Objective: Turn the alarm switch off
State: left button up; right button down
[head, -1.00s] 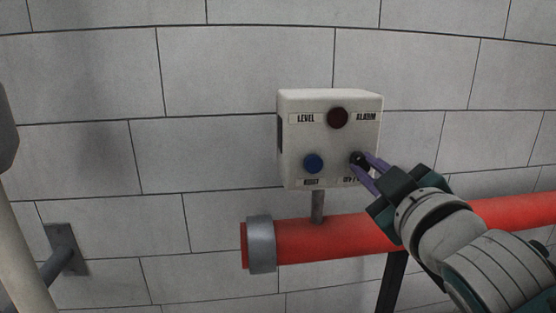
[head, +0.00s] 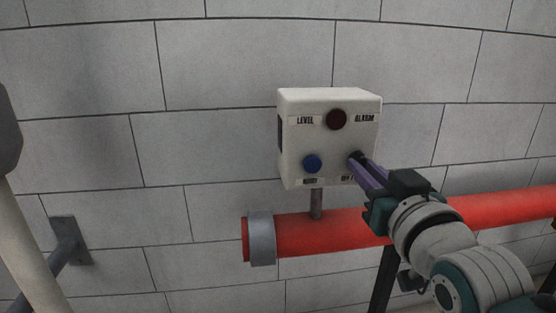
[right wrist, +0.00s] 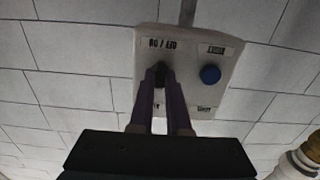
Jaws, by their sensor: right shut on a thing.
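The alarm box (head: 328,140) is a white control box on the block wall. It carries a dark red lamp (head: 336,119) between the words LEVEL and ALARM. The black switch knob (head: 357,157) sits at its lower right, above an OFF label that is partly covered. My right gripper (head: 363,166) has its purple fingers shut on the knob. The right wrist view shows the box upside down, with the fingers (right wrist: 159,84) around the black knob (right wrist: 160,70). The knob's exact angle is hard to tell behind the fingers. My left gripper is not in view.
A blue button (head: 313,163) is left of the knob on the same box and also shows in the right wrist view (right wrist: 210,74). A red pipe (head: 330,232) with a grey end collar (head: 261,238) runs below the box. A wall bracket (head: 69,242) is at the left.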

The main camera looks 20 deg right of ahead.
dwell(0.4)
jog(key=c, duration=0.9)
grip_release()
jog(key=shift+s, duration=0.1)
jog(key=v, duration=0.9)
jog(key=shift+s, duration=0.4)
